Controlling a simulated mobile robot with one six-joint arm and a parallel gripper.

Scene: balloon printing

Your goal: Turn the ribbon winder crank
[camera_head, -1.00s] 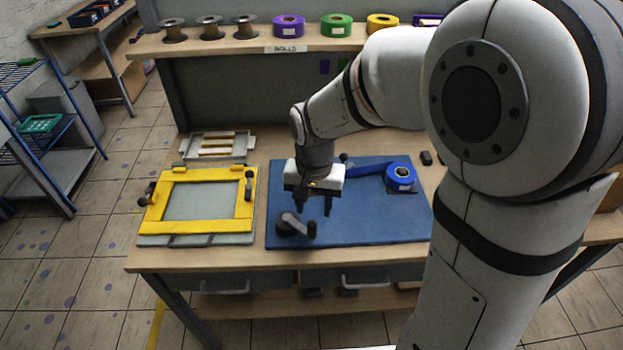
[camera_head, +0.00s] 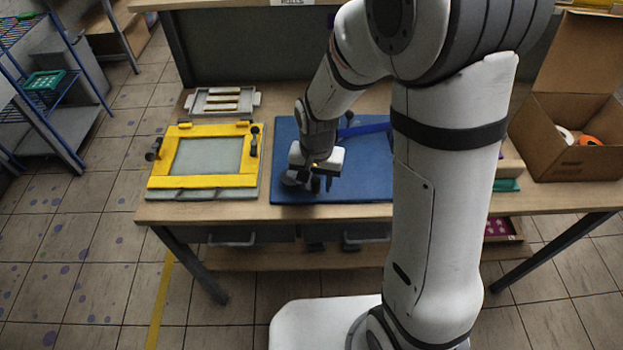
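The ribbon winder (camera_head: 290,179) is a grey disc with a crank, near the front left corner of the blue mat (camera_head: 360,185). My gripper (camera_head: 321,184) is low over the mat, just right of the winder hub, where the crank handle stood. Its white body covers most of the crank. Dark finger shapes point down there, but I cannot tell whether they are closed on the handle. A strip of blue ribbon (camera_head: 365,130) crosses the back of the mat; its roll is hidden behind my arm.
A yellow screen frame (camera_head: 203,181) lies left of the mat, with a grey tray (camera_head: 222,101) behind it. An open cardboard box (camera_head: 570,150) stands on the right of the table (camera_head: 240,212). Blue shelving (camera_head: 45,110) is at far left.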

